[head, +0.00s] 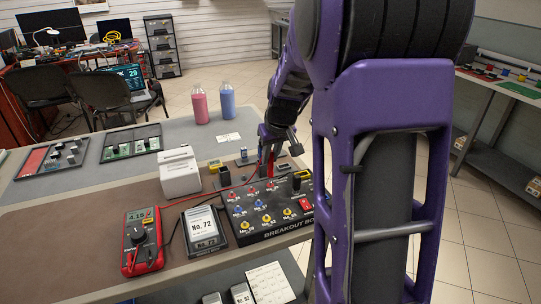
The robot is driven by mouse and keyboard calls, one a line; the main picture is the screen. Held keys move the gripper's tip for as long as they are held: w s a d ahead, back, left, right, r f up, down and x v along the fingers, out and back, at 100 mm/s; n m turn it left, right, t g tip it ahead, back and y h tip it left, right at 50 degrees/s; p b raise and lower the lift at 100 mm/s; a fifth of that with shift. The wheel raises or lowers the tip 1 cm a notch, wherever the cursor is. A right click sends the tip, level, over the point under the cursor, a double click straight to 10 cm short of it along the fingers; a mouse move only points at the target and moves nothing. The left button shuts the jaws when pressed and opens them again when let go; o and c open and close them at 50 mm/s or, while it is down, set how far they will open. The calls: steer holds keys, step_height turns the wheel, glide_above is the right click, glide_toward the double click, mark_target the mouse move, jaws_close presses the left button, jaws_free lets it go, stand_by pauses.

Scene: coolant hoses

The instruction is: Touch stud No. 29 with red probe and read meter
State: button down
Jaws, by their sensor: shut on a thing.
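My gripper (269,143) is shut on the red probe (264,165), held tip down over the back edge of the breakout box (278,231). I cannot tell whether the tip touches a stud. The black box carries rows of red, blue and yellow studs; most labels are too small to read, so I cannot pick out No. 29. The red multimeter (143,256) stands at the front left, and its display seems to read 4.15. A red lead (196,197) runs from the meter side to the probe. My arm hides the area right of the box.
A dark device (204,232) showing "No. 72" stands between meter and box. A white printer (180,175) stands behind. Pink (199,105) and blue (227,103) bottles stand at the back. Bench space left of the meter is clear.

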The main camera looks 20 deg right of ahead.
stand_by(0.3)
steer(key=shift+r+p, duration=2.5)
steer(key=shift+r, duration=1.05)
